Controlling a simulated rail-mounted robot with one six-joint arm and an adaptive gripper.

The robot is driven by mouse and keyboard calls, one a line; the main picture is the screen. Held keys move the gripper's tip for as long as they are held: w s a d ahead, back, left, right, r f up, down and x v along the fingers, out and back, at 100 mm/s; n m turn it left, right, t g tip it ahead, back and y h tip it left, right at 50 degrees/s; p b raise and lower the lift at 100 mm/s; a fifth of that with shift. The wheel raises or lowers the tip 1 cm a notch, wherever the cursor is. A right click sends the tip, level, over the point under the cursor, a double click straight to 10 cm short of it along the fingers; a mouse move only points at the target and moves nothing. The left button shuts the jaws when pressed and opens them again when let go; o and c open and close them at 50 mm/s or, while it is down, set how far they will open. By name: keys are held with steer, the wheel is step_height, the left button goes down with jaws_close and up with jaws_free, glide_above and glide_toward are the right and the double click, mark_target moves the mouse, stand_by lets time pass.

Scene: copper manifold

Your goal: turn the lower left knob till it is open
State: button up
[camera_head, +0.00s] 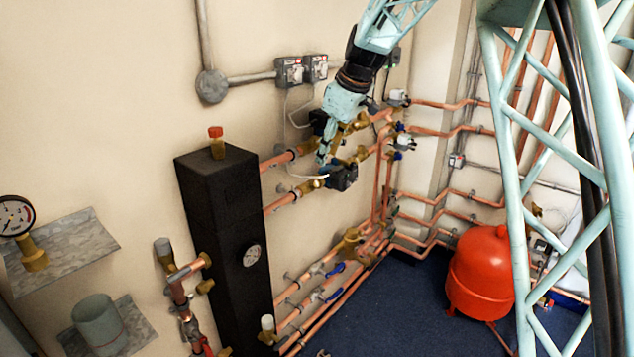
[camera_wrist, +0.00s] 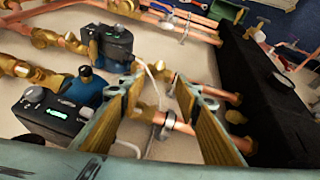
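My gripper (camera_head: 323,156) hangs from above at the copper pipework, close to the lower dark pump (camera_head: 342,178). In the wrist view my gripper (camera_wrist: 165,112) is open, its brass-coloured pads wide apart. Only a thin white cable, pipe and wall show between them; nothing is held. A blue knob-like part (camera_wrist: 90,88) lies left of the left finger, next to a dark pump with a green display (camera_wrist: 48,115). Blue handles sit on the low pipes in the head view, an upper one (camera_head: 335,269) and a lower one (camera_head: 331,295). I cannot tell which is the named knob.
A tall black box (camera_head: 222,215) with a gauge stands left of the pipes. A red tank (camera_head: 482,272) stands on the blue floor (camera_head: 405,315). Switch boxes (camera_head: 302,70) are on the wall. Copper pipes crowd my gripper; the middle floor is clear.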

mark_target(316, 182)
steer(key=shift+b+x, duration=1.45)
steer(key=shift+x, duration=5.4)
steer(key=shift+c, duration=0.4)
steer(key=c, duration=0.8)
